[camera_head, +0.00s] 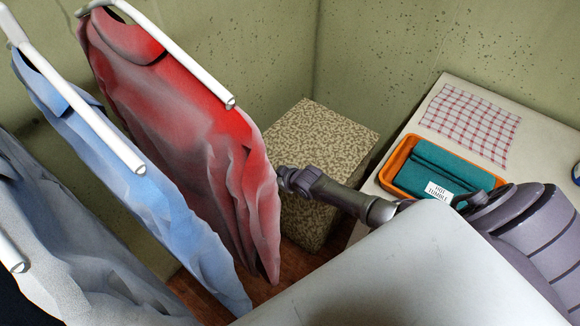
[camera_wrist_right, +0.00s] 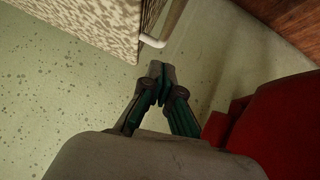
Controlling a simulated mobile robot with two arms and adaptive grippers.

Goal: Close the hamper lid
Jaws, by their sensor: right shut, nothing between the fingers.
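The hamper (camera_head: 318,130) is a box with a tan speckled pattern, standing against the green wall behind the red shirt. Its broad upper face shows in the head view, but I cannot tell for certain how the lid sits. A speckled panel of it also shows at the upper left of the right wrist view (camera_wrist_right: 97,22), with a pale bar along its edge. My right gripper (camera_head: 283,180) is shut and empty, in front of the hamper and beside the red shirt. In the wrist view its fingertips (camera_wrist_right: 160,70) are together, just below the pale bar. My left gripper is out of view.
A red shirt (camera_head: 185,120), a blue shirt (camera_head: 130,195) and a grey garment (camera_head: 60,250) hang from white bars at left. The red cloth is close in the wrist view (camera_wrist_right: 275,120). At right, a pale table (camera_head: 548,120) carries an orange tray (camera_head: 400,160) with teal cloth and a checked cloth (camera_head: 470,118).

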